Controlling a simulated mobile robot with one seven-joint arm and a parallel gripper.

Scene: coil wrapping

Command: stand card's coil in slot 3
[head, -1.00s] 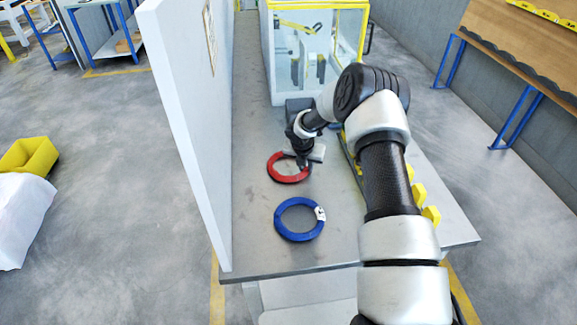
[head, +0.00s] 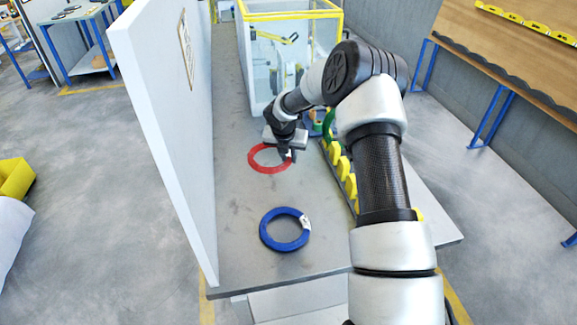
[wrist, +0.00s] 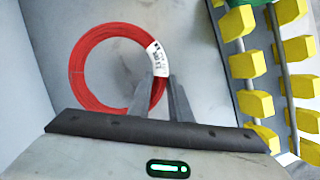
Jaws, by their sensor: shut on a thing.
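The red coil (head: 255,165) is in my gripper (head: 288,155), left of the rack. In the wrist view the red coil (wrist: 84,82) carries a white printed label, too small to read, and my gripper's fingers (wrist: 160,92) are shut on its lower right rim. Whether it is clear of the table I cannot tell. The rack (head: 345,168) has yellow pegs, which also show at the right of the wrist view (wrist: 254,103). My arm hides part of it, and no slot numbers are legible. A card (head: 186,48) hangs on the white panel; its text is unreadable.
A blue coil (head: 264,235) with a white label lies flat on the table (head: 235,215) in front. A green coil (head: 328,126) stands at the rack's far end. A yellow-framed clear enclosure (head: 262,70) stands behind. The white panel (head: 165,125) bounds the left side.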

